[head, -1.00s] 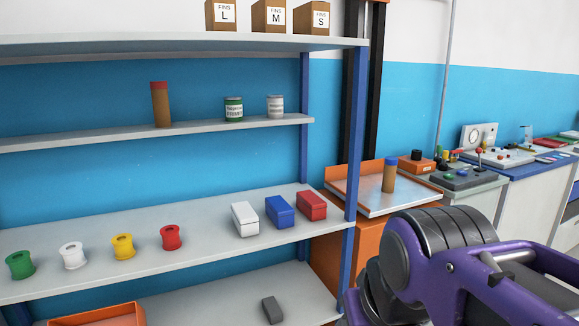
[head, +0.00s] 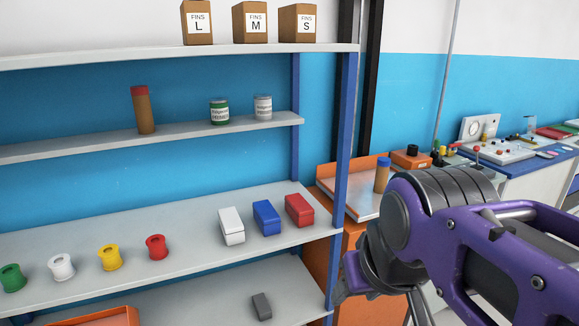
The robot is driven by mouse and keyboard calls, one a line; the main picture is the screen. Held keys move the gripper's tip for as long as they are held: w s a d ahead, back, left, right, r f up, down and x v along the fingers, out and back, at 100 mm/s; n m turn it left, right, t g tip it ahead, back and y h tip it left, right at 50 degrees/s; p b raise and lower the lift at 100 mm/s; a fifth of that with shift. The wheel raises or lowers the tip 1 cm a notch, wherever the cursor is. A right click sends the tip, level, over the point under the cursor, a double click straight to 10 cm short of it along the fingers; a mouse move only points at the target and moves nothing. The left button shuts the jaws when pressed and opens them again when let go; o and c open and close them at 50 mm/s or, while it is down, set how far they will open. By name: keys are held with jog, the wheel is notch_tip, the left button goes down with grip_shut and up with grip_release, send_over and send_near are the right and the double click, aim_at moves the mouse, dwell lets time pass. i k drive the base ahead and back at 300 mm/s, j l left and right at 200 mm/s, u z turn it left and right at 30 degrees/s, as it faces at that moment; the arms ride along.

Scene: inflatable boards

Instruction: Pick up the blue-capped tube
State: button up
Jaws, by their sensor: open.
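The blue-capped tube (head: 381,178) is brown with a blue cap. It stands upright on a pale tray-like top (head: 350,199) with an orange raised edge, right of the shelf unit. My purple and black arm fills the lower right and stands in front of part of that top, close to the tube in the picture. The fingertips of my gripper are not in view.
A shelf post (head: 343,140) stands left of the tube. A brown red-capped tube (head: 143,112) stands on an upper shelf beside two small jars. Spools and coloured boxes stand on the shelf below. An orange box (head: 411,160) sits behind the tube's right.

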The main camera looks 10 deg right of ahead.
aim_at(382, 165)
jog(key=i+l, duration=0.25)
jog(key=l, duration=0.15)
jog(key=i+l, duration=0.2)
jog(key=l, duration=0.15)
jog(key=i+l+u, duration=0.1)
jog(key=i+l, duration=0.15)
jog(key=l, duration=0.15)
jog(key=i+l, duration=0.2)
jog(key=l, duration=0.2)
